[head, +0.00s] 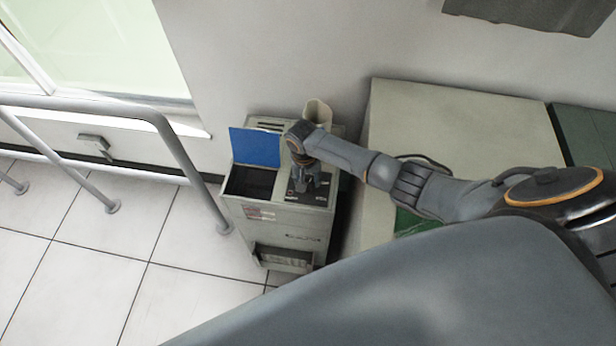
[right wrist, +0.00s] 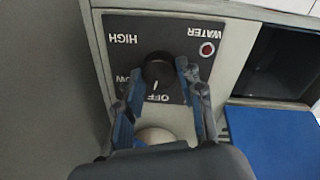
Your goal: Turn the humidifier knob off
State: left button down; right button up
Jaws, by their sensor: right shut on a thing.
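The humidifier (head: 240,213) is a beige box against the wall in the head view, with a blue lid (head: 255,147) standing open over a dark compartment. Its dark control panel (right wrist: 122,28) shows upside down in the right wrist view, with HIGH, LOW, OFF and WATER labels. The round black knob (right wrist: 158,69) sits in the panel's middle, and its white pointer mark points at about OFF. My right gripper (head: 304,187) reaches down onto the panel. Its fingers (right wrist: 155,76) are shut on the knob from both sides, partly covering LOW. My left gripper is not in view.
A red light (right wrist: 207,49) is beside WATER. A metal railing (head: 177,150) stands left of the humidifier. A large beige cabinet (head: 455,115) is to its right. A pale cup-like part (head: 318,112) rises behind the humidifier's top. Tiled floor (head: 75,270) is open at left.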

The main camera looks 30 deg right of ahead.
jog(key=shift+n+p, duration=0.35)
jog(key=shift+n, duration=0.95)
jog(key=o, duration=1.2)
jog(key=shift+r, duration=0.15)
jog(key=r, duration=1.1)
jog(key=shift+a+r, duration=0.35)
jog(key=shift+a, duration=0.05)
